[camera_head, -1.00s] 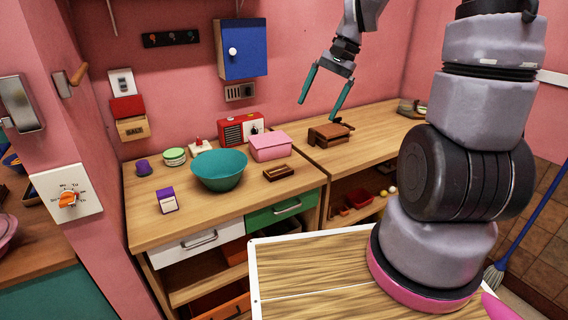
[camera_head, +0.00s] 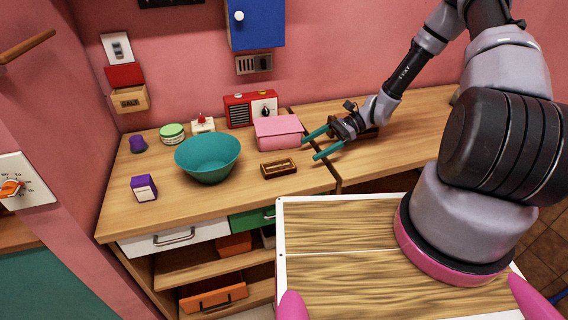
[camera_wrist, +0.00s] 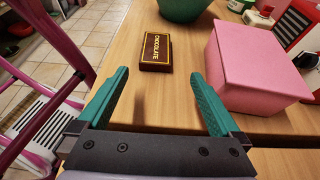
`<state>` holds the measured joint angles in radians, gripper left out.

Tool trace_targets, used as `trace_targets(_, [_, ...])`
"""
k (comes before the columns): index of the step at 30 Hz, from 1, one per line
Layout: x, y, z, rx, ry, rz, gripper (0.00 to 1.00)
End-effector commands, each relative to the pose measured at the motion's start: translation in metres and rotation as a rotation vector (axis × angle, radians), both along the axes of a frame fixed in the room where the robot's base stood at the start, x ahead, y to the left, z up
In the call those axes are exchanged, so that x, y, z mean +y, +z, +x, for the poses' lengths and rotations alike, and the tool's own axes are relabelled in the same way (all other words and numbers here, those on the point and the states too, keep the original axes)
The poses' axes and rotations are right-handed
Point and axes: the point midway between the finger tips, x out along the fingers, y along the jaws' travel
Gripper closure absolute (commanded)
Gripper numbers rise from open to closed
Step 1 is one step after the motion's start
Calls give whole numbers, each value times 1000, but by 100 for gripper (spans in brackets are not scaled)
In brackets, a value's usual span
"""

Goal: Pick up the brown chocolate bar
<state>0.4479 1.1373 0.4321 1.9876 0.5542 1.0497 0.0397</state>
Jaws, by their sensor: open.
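The brown chocolate bar (camera_head: 279,168) lies flat on the wooden counter, near its front edge. In the wrist view the chocolate bar (camera_wrist: 155,50) shows its yellow lettering, ahead of the fingers and a little left of the middle. My gripper (camera_head: 310,146) is open and empty, with its two teal fingers pointing left toward the bar. In the wrist view my gripper (camera_wrist: 160,100) has bare counter between its fingers, and a gap separates it from the bar. No part of the bar is hidden in the wrist view.
A pink box (camera_head: 278,133) stands close behind the bar, beside my gripper's far finger. A teal bowl (camera_head: 208,158) stands left of the bar. A purple box (camera_head: 144,188), a red radio (camera_head: 250,109) and a green-lidded jar (camera_head: 172,133) are farther off. The counter's front edge is near.

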Motion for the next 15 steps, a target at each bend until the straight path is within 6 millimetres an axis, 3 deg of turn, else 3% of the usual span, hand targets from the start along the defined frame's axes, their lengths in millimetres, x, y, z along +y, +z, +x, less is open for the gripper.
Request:
trace_targets(6, [31, -13, -11, 3, 3, 2, 0])
trace_targets(15, [54, -22, -21, 1, 3, 1, 0])
